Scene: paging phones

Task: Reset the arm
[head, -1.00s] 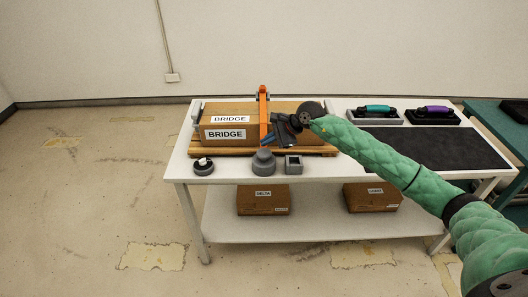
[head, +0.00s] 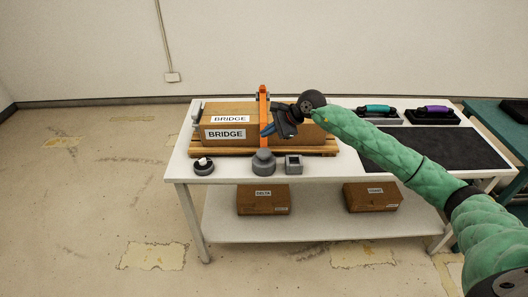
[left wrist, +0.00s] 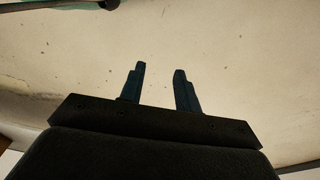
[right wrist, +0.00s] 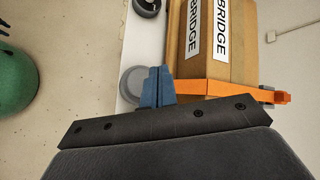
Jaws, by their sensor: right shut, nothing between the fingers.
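My right gripper (head: 268,130) is shut and empty, above the white table in front of the BRIDGE box, beside the orange strap. In the right wrist view its blue fingers (right wrist: 157,88) are together, with the orange strap (right wrist: 225,88) close beyond them. I cannot tell if they touch it. My right arm (head: 380,150), in a green sleeve, reaches in from the right. My left gripper (left wrist: 158,85) shows only in the left wrist view. Its two fingers are apart with nothing between them, over bare floor.
The BRIDGE box (head: 228,112) lies on a wooden pallet (head: 235,150). Grey round (head: 263,162) and square (head: 293,164) pieces stand at the table's front edge. Two handled blocks, teal (head: 377,113) and purple (head: 434,114), sit behind a dark mat (head: 440,147). Boxes sit on the lower shelf (head: 320,225).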

